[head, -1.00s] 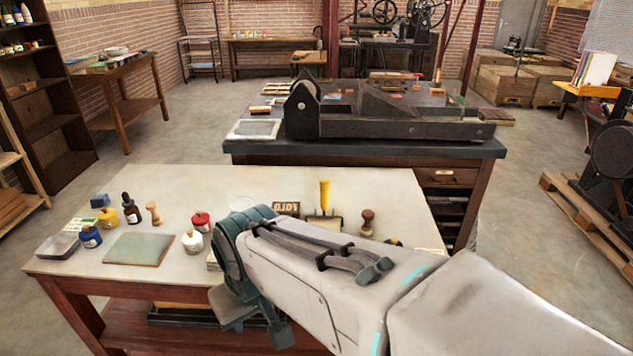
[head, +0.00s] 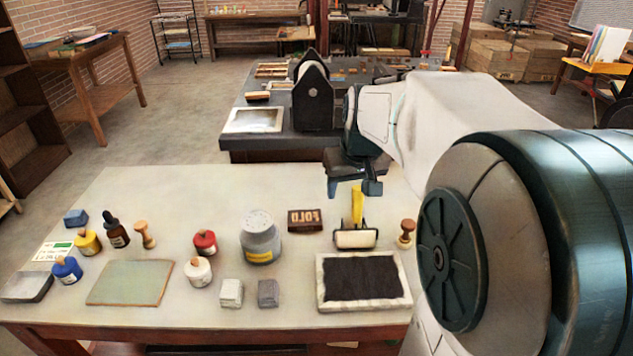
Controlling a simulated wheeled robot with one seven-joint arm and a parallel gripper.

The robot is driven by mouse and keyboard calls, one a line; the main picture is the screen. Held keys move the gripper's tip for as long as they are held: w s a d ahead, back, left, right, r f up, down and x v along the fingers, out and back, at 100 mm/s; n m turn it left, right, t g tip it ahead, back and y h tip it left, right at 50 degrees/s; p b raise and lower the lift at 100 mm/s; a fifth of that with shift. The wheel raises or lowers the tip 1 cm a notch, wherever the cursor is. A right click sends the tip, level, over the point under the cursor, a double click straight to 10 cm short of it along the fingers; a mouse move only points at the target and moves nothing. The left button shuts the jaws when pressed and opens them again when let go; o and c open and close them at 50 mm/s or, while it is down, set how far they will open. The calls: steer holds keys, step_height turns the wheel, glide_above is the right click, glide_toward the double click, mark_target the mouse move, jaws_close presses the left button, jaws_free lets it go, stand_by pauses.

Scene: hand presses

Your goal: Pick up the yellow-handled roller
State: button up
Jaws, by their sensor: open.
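The yellow-handled roller (head: 355,238) stands near the right side of the pale table, its yellow handle (head: 357,205) pointing up and its pale roller head low at the table top. My gripper (head: 354,189) is open, with its fingers pointing down around the top of the handle or just above it. I cannot tell whether a finger touches the handle. My arm reaches in from the right and hides part of the table's right side.
A wooden stamp (head: 406,233) stands right of the roller and a FOLD type block (head: 304,220) lies to its left. A black inked slab (head: 361,278) lies in front. A grey tin (head: 260,238) stands farther left. Bottles crowd the table's left side.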

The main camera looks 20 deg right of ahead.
glide_toward(359, 189)
steer(key=x, duration=0.8)
steer(key=shift+f+b, duration=0.25)
steer(key=shift+b, duration=0.1)
steer(key=shift+x, duration=3)
steer(key=shift+s+d, duration=0.1)
steer(key=shift+s, duration=0.05)
steer(key=shift+c, duration=0.3)
steer(key=shift+r+t, duration=0.1)
steer(key=shift+t, duration=0.2)
steer(key=c, duration=0.9)
